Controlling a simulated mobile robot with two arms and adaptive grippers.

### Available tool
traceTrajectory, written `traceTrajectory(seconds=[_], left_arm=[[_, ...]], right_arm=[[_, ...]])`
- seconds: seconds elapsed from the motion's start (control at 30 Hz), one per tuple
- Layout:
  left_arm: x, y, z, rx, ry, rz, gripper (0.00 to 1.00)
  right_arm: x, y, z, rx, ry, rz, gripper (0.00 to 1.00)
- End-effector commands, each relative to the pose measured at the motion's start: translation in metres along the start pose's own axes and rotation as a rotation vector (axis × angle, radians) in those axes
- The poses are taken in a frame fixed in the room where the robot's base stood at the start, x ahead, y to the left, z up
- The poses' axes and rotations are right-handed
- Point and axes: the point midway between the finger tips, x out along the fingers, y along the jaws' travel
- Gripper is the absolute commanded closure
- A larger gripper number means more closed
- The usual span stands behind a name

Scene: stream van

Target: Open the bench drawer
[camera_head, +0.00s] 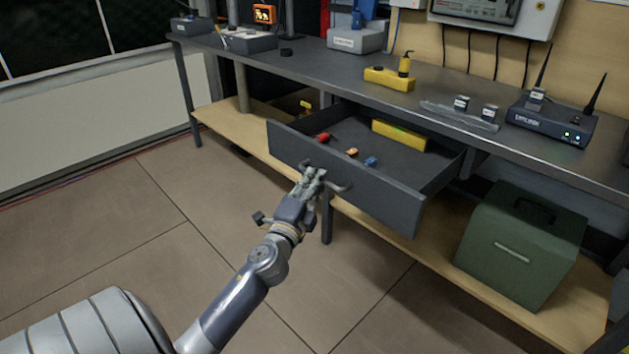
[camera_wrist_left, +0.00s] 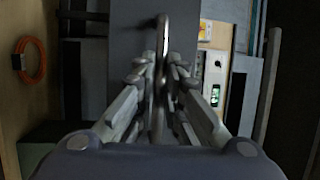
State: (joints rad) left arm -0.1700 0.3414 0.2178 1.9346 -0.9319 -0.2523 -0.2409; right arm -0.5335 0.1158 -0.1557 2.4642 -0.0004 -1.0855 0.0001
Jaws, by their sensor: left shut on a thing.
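The bench drawer (camera_head: 395,198) is dark grey and stands pulled out from under the bench, with its inside showing. It holds a red item (camera_head: 323,137), an orange item (camera_head: 352,152), a blue item (camera_head: 371,162) and a yellow bar-shaped item (camera_head: 399,135). My left gripper (camera_head: 314,176) is at the drawer front, shut on the drawer handle (camera_head: 341,187). In the left wrist view the handle (camera_wrist_left: 162,60) runs between the two fingers. My right gripper is in neither view.
The bench top (camera_head: 330,67) carries a router (camera_head: 551,122) and a yellow block (camera_head: 389,79). A green case (camera_head: 522,245) stands on the wooden lower shelf (camera_head: 440,265) at right. The tiled floor (camera_head: 130,225) in front of the bench is clear.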

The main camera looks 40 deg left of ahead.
Motion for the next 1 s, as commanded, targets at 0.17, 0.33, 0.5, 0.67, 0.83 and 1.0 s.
traceTrajectory(seconds=[0.17,0.33,0.5,0.67,0.83,1.0], left_arm=[[0.000,0.001,-0.001,-0.001,0.001,0.001,0.70],[0.000,0.001,0.000,0.000,0.001,0.001,0.70],[-0.001,0.001,0.000,0.000,0.000,0.001,0.70],[-0.015,0.002,-0.001,-0.002,0.001,0.003,0.70],[-0.051,0.002,0.000,-0.003,-0.003,0.005,0.70],[-0.084,0.002,0.000,-0.004,-0.003,0.004,0.70]], right_arm=[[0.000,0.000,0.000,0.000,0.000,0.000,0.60],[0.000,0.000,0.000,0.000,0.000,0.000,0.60],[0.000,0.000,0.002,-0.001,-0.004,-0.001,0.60],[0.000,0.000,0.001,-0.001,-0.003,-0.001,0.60],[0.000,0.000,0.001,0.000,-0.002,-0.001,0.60],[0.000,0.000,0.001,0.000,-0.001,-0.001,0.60]])
